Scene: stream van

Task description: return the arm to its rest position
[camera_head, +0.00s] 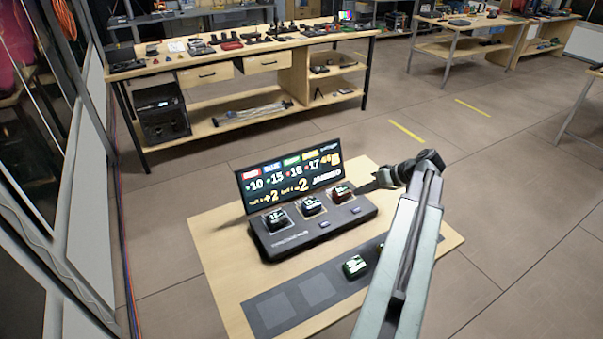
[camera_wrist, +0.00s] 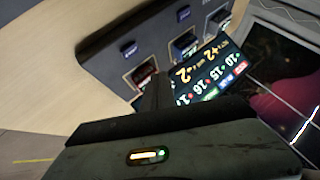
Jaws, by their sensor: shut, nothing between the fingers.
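My arm (camera_head: 412,240) reaches up from the lower right in the head view and bends over at its elbow. My gripper (camera_head: 366,187) is at its far end, pointing left, beside the right end of a black console (camera_head: 318,229). In the wrist view my gripper (camera_wrist: 155,95) is shut and empty, in front of the console (camera_wrist: 105,52) and its lit screen (camera_wrist: 215,70). I cannot tell whether the fingertips touch the console. Three dark blocks sit in the console's slots; the right one (camera_head: 340,192) has a red mark.
The console stands on a light wooden table (camera_head: 215,230). A dark mat (camera_head: 285,307) lies in front, with a green block (camera_head: 354,266) on it and another partly hidden by my arm. A workbench (camera_head: 240,50) with tools stands behind. Open floor (camera_head: 480,150) lies to the right.

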